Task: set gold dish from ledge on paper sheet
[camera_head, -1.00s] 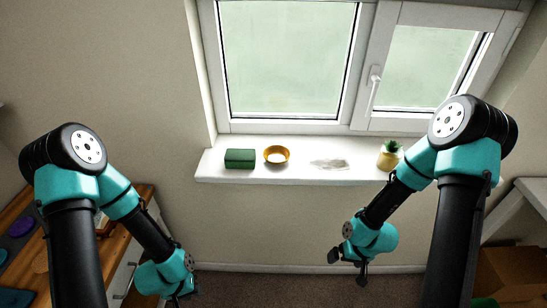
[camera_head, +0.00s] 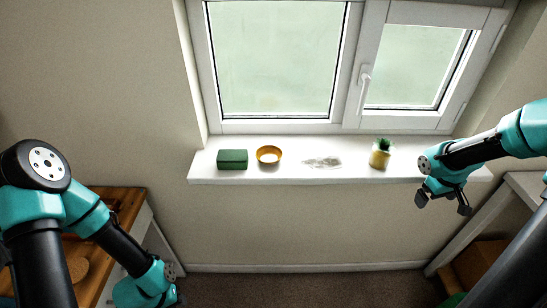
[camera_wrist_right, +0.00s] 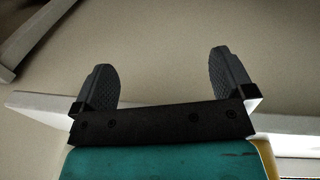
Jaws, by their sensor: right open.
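The gold dish (camera_head: 268,155) sits upright on the white window ledge (camera_head: 300,173), just right of a green box, in the head view. My right gripper (camera_head: 443,202) is open and empty, in front of and below the ledge's right end, well to the right of the dish. In the right wrist view its two fingers (camera_wrist_right: 168,75) stand wide apart with nothing between them. My left arm shows at the lower left; its gripper's fingers are not clearly visible.
A wooden worktop (camera_head: 120,204) is at the left. A white-edged shelf (camera_head: 524,186) stands at the right, with a brown box (camera_head: 480,266) below.

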